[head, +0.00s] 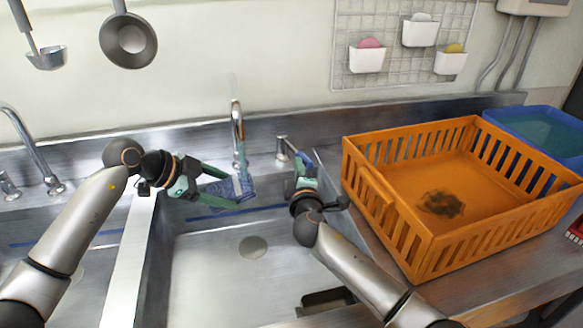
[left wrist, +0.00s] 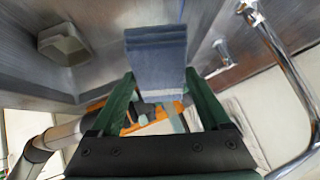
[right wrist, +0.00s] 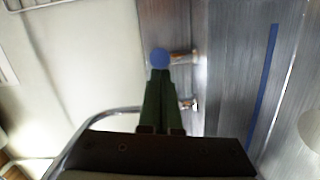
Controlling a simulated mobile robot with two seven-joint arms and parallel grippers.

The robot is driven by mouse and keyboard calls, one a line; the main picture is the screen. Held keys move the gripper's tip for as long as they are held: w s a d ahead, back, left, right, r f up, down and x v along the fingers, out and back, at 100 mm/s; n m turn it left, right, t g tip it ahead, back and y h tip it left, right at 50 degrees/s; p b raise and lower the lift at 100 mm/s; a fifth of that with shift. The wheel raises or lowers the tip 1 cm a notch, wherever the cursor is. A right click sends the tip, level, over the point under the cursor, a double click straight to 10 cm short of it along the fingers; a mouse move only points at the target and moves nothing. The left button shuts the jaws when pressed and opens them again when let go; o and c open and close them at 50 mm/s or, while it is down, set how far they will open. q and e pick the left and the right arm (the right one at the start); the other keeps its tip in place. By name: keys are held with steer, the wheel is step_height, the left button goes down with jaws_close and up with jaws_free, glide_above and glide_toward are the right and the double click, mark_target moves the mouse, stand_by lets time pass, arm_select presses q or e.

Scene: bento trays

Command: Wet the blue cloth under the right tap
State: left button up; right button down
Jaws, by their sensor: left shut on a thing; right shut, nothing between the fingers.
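The blue cloth (head: 217,194) is in my left gripper (head: 226,184), which is shut on it. It hangs over the back of the right basin, below the right tap (head: 237,125). The cloth (left wrist: 156,62) also shows beyond the fingers in the left wrist view. I cannot tell whether water runs onto it. My right gripper (head: 300,162) is shut and empty beside the tap's handle (head: 282,148). In the right wrist view, the closed fingertips (right wrist: 160,76) are close to the handle's blue round end (right wrist: 160,57). Whether they touch is unclear.
An orange crate (head: 432,248) with a dark scrubber (head: 441,203) stands right of the basin, with a blue tub (head: 520,116) behind it. A left tap (head: 30,142) is over the left basin. The floor of the right basin (head: 215,275) is clear around its drain.

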steer(key=shift+a, duration=0.2)
steer(key=s+a+r, duration=0.1)
steer(key=s+a, duration=0.1)
steer(key=s, duration=0.9)
steer(key=shift+s, duration=0.2)
steer(key=shift+r, duration=0.15)
stand_by(0.6)
